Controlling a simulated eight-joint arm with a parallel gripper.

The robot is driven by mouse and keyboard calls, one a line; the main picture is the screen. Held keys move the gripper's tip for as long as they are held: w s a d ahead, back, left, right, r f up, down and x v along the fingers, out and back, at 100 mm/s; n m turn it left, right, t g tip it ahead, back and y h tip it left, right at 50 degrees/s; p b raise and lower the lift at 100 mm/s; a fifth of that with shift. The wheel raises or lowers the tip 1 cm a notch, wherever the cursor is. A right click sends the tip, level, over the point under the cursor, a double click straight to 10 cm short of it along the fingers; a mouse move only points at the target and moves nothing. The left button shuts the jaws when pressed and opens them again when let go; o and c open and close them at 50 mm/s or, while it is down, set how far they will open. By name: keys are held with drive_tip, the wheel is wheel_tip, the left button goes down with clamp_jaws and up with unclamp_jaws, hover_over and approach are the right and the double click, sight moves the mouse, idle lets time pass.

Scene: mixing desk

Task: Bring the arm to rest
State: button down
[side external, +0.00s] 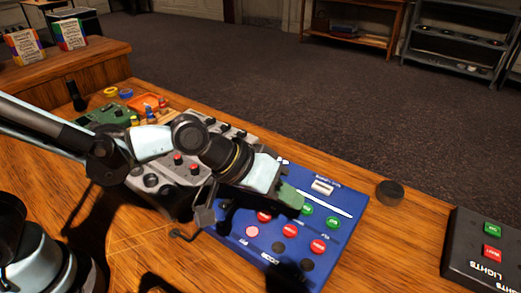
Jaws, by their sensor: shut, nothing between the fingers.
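My arm reaches in from the left over the wooden desk (349,252). My gripper (291,197) is low over the blue control panel (345,200), at its upper middle. It is shut and empty. I cannot tell whether it touches the panel. The panel carries several red and green round buttons, a slider strip and white lettering. My arm and its shadow hide the panel's left part.
A grey mixer box (183,172) with knobs lies partly under my arm. A black puck (390,192) sits right of the panel. A dark lights box (485,255) stands at far right. Small coloured items and an orange tray (148,101) lie behind.

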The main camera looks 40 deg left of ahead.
idle(0.3)
drive_tip(key=s+a+r+y, duration=0.1)
drive_tip(key=s+a+y, duration=0.1)
drive_tip(key=a, duration=1)
drive_tip(key=s+a+r+y, duration=0.1)
drive_tip(key=s+a+y, duration=0.2)
drive_tip(key=a, duration=1)
drive_tip(key=shift+r+n+t+y, duration=0.3)
drive_tip(key=shift+t+y, duration=0.1)
drive_tip(key=shift+y, duration=0.5)
